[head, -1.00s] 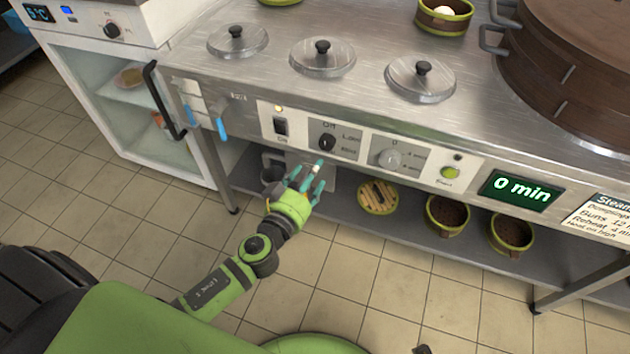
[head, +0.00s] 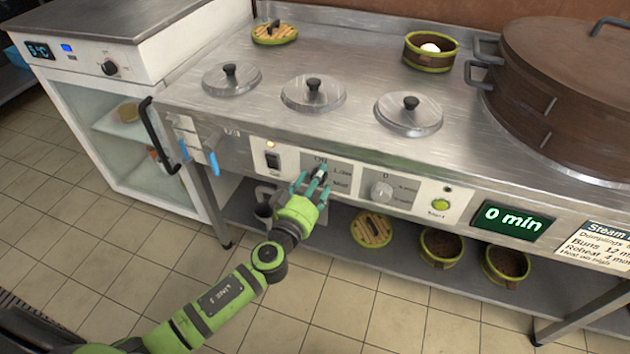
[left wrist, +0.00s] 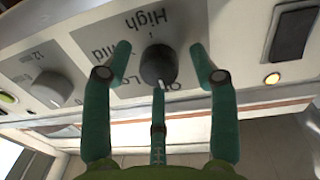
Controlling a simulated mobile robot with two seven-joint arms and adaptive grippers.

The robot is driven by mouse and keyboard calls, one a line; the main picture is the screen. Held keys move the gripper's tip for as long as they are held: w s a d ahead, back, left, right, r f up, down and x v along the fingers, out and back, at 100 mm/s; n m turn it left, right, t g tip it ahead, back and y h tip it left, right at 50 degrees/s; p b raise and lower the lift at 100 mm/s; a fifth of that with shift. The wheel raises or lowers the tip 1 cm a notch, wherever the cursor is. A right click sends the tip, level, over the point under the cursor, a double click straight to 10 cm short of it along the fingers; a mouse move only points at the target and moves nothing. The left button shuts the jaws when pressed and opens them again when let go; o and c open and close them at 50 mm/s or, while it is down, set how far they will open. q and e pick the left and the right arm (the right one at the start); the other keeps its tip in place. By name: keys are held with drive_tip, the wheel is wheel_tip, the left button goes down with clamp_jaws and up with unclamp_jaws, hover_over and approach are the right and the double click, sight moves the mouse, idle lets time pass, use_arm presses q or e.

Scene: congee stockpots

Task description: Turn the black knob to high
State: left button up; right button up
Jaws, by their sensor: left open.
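The black knob (left wrist: 158,65) shows in the left wrist view on a grey label plate, with "High" printed above it in the picture and "Mid" to its left. Its white mark points down in the picture, at the word "Off". My left gripper (left wrist: 160,53) is open, with a teal finger on either side of the knob and a third below it. I cannot tell whether any finger touches it. In the head view my left gripper (head: 312,183) is at the front panel and its fingers mostly cover the knob. My right gripper is not in view.
A grey knob (head: 381,191), a green start button (head: 440,204) and a timer display (head: 513,221) lie to the right on the panel. A rocker switch (head: 273,161) with a lit lamp is just left. A shelf with baskets (head: 441,248) is below.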

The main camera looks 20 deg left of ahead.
use_arm(q)
drive_tip(key=shift+c, duration=0.4)
drive_tip(key=c, duration=1.1)
